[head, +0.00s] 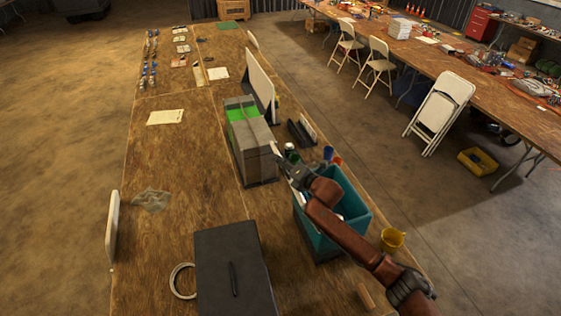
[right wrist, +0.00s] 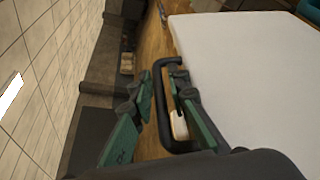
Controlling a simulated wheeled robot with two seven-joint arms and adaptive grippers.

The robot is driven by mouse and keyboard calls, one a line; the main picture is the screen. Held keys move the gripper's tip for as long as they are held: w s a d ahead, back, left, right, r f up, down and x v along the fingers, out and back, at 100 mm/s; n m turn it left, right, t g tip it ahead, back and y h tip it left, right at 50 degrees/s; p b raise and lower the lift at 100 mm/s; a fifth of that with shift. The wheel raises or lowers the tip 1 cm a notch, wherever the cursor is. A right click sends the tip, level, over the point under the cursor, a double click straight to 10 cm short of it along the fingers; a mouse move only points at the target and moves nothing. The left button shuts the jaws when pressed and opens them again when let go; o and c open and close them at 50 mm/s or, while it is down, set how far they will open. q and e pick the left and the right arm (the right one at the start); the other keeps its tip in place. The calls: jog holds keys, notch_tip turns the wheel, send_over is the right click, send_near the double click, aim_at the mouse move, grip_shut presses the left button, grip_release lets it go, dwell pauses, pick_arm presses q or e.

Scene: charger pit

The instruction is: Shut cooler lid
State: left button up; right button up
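A grey and green box (head: 252,150), which looks like the cooler, stands on the long wooden table. A white upright panel (head: 260,82), which looks like its raised lid, stands at its far right side. My right gripper (head: 280,160) is beside the box's near right corner, its fingers small in the head view. In the right wrist view its fingers (right wrist: 163,105) are spread apart, with a black loop handle (right wrist: 160,95) in front of or between them. I cannot tell whether they touch it. A large white surface (right wrist: 240,70) lies beside the handle. My left gripper is not in view.
A teal bin (head: 345,222) with several items stands under my right forearm. A dark case (head: 228,265) and a ring (head: 180,281) are at the near end. A black holder (head: 300,132) is right of the box. The table left of the box is mostly clear.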

jog(key=shift+c, duration=0.5)
grip_shut()
jog(key=shift+w+d+r, duration=0.1)
jog(key=shift+d+r, duration=0.05)
jog(key=shift+d, duration=0.2)
jog(key=w+d+m+y+b, duration=0.1)
jog(key=w+d+m+b, duration=0.1)
jog(key=d, duration=0.6)
jog(key=w+d+r+m+t+y+b, duration=0.1)
jog(key=w+d+m+b, duration=0.2)
jog(key=d, duration=0.5)
jog(key=m+b, duration=0.1)
jog(key=b, duration=0.1)
jog(key=shift+r+b, duration=0.25)
jog(key=shift+b, duration=0.05)
